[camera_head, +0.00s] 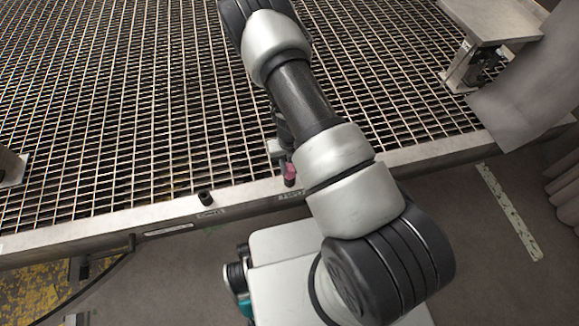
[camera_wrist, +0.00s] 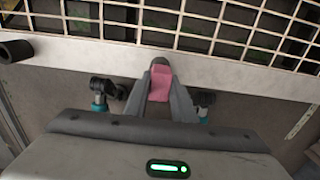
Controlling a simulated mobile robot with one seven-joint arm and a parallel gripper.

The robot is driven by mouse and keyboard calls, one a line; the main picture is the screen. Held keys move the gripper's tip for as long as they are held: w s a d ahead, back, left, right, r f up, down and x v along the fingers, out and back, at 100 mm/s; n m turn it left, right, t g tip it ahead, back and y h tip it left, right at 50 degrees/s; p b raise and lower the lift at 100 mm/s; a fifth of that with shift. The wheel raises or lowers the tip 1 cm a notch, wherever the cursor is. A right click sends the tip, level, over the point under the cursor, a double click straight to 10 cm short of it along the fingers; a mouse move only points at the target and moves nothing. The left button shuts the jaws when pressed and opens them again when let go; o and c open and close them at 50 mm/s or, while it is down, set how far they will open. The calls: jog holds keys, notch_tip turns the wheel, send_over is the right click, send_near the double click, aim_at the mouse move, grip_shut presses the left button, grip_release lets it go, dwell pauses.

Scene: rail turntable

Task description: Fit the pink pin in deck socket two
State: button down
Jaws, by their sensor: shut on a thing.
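The pink pin (camera_wrist: 160,84) sits between the two grey fingers of my gripper (camera_wrist: 160,92) in the wrist view, with a dark round end showing beyond them. My gripper is shut on it. In the head view the pink pin (camera_head: 290,170) shows beside my forearm, over the near rim of the grated deck (camera_head: 254,188). My arm partly hides the gripper there. A short dark tube (camera_head: 205,197), perhaps a socket, stands on the rim to the left; it also shows at the wrist view's left edge (camera_wrist: 16,50). I cannot read the rim labels.
The metal grating (camera_head: 110,95) spreads behind the rim. A metal bracket with a flat plate (camera_head: 495,20) stands at the right, and a small bracket (camera_head: 10,167) at the left edge. A dark cable (camera_head: 100,278) hangs below the rim at the left.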

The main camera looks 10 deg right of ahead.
jog(key=shift+f, duration=0.2)
jog(key=c, duration=1.4)
grip_release()
jog(key=shift+r, duration=0.15)
notch_tip(320, 180, up, 17)
jog(key=p, duration=0.6)
jog(key=shift+r, duration=0.1)
